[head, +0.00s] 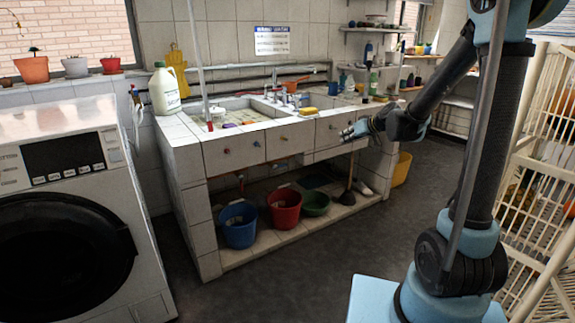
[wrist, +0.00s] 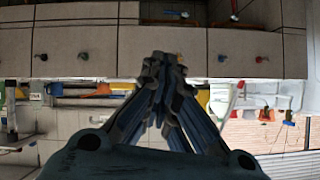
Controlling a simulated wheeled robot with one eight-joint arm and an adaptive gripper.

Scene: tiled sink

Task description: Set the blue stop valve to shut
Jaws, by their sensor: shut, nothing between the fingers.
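My gripper (head: 347,133) is in front of the right end of the sink counter, at about drawer height. In the wrist view, which looks upside down, its fingers (wrist: 163,62) come together at the tips with nothing held. A small blue fitting (wrist: 184,14) at the top of the wrist view, below the drawer fronts, looks like the blue stop valve. It is apart from the fingers, and its handle setting is too small to tell. In the head view I cannot make the blue valve out clearly.
A red valve (wrist: 234,17) is near the blue one; it also shows under the counter (head: 240,178). Drawer fronts (head: 233,152) with small knobs are above. Blue (head: 238,230), red (head: 284,209) and green (head: 316,204) containers stand on the low shelf. Floor in front is clear.

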